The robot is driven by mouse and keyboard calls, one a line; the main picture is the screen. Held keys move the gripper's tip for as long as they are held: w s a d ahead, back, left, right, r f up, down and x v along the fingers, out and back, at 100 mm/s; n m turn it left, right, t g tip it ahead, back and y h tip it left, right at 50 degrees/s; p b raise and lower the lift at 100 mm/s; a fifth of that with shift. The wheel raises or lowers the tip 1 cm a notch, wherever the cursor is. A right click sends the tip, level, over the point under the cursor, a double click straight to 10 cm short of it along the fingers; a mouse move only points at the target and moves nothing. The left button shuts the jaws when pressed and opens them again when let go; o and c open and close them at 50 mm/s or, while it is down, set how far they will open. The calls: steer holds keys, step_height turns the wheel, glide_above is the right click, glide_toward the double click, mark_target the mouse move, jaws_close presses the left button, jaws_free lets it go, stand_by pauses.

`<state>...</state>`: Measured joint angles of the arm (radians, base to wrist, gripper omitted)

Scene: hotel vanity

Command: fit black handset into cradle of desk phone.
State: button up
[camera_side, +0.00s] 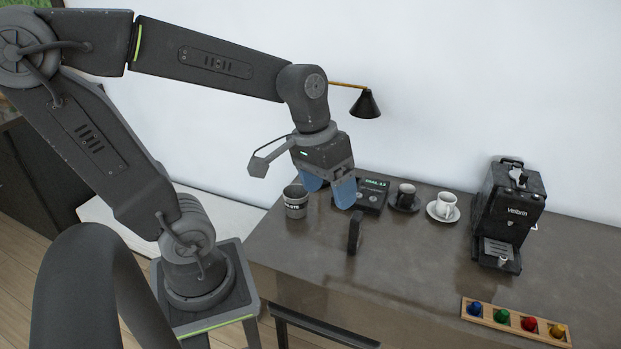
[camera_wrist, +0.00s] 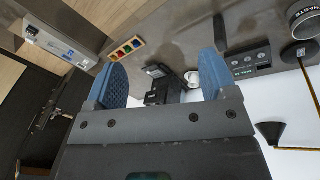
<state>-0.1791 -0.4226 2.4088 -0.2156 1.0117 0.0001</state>
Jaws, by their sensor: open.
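The black handset (camera_side: 355,232) stands on edge on the table, in front of the desk phone (camera_side: 373,196). In the wrist view the handset (camera_wrist: 220,33) is a dark bar just beyond the right fingertip. The desk phone, a dark base with a small lit display, shows at the right of the wrist view (camera_wrist: 250,63). My gripper (camera_side: 329,195) is open and empty, with blue fingers, above the table and up-left of the handset. In the side view, one finger overlaps the phone's left part, hiding some of it. The wrist view also shows both fingers apart (camera_wrist: 163,75).
A waste cup (camera_side: 296,202) stands left of the phone. A black cup (camera_side: 406,193) and a white cup (camera_side: 445,205) on saucers stand right of it. Farther right are a coffee machine (camera_side: 509,215) and a wooden capsule tray (camera_side: 515,322). A lamp (camera_side: 366,104) hangs behind. The table's front middle is clear.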

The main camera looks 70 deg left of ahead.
steer(key=s+r+m+t, duration=0.1)
steer(key=s+d+r+m+t+y, duration=0.1)
steer(key=s+t, duration=0.1)
steer(key=shift+s+d+r+m+y, duration=0.1)
steer(key=shift+r+m+y, duration=0.2)
steer(key=shift+r+m, duration=0.1)
steer(key=shift+s+r, duration=0.1)
steer(key=shift+s, duration=0.05)
steer(key=shift+c, duration=1.7)
